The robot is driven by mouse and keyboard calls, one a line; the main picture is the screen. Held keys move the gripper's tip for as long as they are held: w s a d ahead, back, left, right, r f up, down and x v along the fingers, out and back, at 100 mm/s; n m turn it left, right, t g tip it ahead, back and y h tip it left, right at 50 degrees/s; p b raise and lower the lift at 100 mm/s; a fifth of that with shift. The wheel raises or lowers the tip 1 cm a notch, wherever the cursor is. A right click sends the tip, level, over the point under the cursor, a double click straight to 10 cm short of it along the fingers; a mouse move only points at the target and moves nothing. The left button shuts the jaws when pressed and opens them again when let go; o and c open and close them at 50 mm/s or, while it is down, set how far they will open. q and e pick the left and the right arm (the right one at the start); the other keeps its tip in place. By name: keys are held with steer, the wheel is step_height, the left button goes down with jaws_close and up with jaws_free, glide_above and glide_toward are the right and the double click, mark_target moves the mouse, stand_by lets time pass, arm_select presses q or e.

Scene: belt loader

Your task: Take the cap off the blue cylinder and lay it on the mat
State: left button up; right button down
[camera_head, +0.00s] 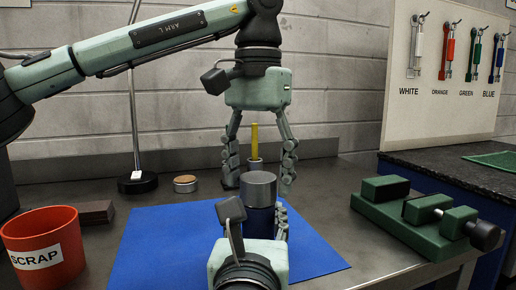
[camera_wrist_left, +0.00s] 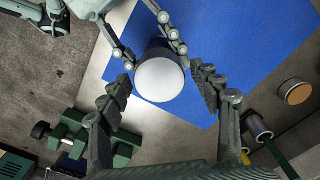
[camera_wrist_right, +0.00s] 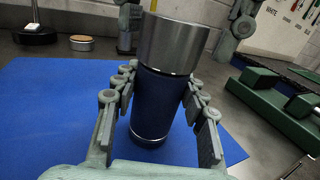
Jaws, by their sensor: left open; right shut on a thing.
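The blue cylinder (camera_wrist_right: 160,105) is upright with a wide grey metal cap (camera_head: 259,187) on its top. The cap also shows as a pale disc in the left wrist view (camera_wrist_left: 160,79). My right gripper (camera_wrist_right: 160,84) is shut around the blue body below the cap. My left gripper (camera_head: 259,174) points down, open, with its fingers on either side of the cap and gaps showing between them. The blue mat (camera_head: 165,245) lies flat on the bench under and around the cylinder. I cannot tell whether the cylinder's base touches it.
A red SCRAP bin (camera_head: 45,262) stands left of the mat. A cork-topped tin (camera_head: 186,184) and a black-based stand (camera_head: 138,183) are behind it. A yellow rod in a holder (camera_head: 254,140) is behind the cylinder. A green vise (camera_head: 420,225) is at right. The mat's left part is clear.

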arm_select(q)
steer(key=shift+f, duration=0.55)
